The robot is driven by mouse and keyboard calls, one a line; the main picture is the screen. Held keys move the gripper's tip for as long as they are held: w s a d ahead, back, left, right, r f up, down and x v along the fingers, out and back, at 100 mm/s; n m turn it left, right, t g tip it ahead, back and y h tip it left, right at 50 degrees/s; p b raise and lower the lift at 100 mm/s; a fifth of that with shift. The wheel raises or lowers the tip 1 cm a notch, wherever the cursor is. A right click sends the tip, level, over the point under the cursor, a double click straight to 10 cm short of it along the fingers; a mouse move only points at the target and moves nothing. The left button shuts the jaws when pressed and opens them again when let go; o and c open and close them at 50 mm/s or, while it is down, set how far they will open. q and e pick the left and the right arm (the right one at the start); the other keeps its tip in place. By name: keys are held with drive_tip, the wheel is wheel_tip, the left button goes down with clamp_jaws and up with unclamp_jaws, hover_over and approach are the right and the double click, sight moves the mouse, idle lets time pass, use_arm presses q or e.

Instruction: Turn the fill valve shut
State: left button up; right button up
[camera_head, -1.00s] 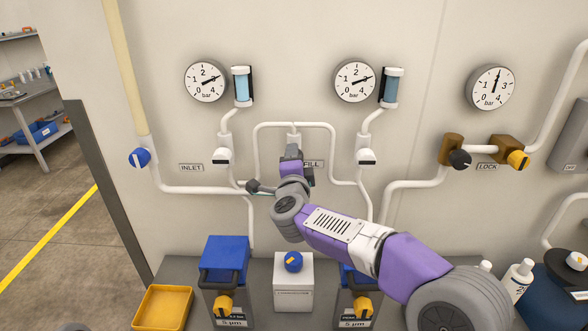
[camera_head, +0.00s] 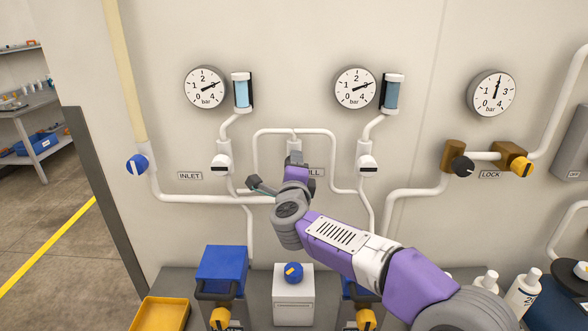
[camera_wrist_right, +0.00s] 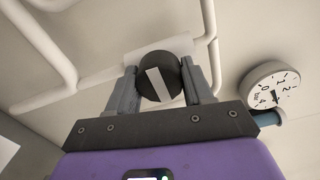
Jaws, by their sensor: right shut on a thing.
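The fill valve's round black knob (camera_wrist_right: 160,82) with a white stripe shows in the right wrist view, in front of its pale valve body. The stripe leans slightly, its top to the left. My right gripper (camera_wrist_right: 170,85) has one finger on each side of the knob and is shut on it. In the head view my right arm reaches up from the lower right to the wall, and the right gripper (camera_head: 294,160) is at the fill valve below the looped pipe. The knob is hidden there, and the FILL label (camera_head: 316,172) is partly covered. My left gripper is not in view.
White pipes (camera_head: 225,199) run around the gripper on the wall. Two gauges (camera_head: 206,88) (camera_head: 355,88) sit above. A blue valve knob (camera_head: 137,163) is at left, and black and orange knobs (camera_head: 462,166) (camera_head: 521,166) at right. A white box (camera_head: 293,301) stands below.

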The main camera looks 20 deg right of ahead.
drive_tip(key=o, duration=1)
drive_tip(key=v, duration=0.7)
drive_tip(key=shift+s, duration=0.3)
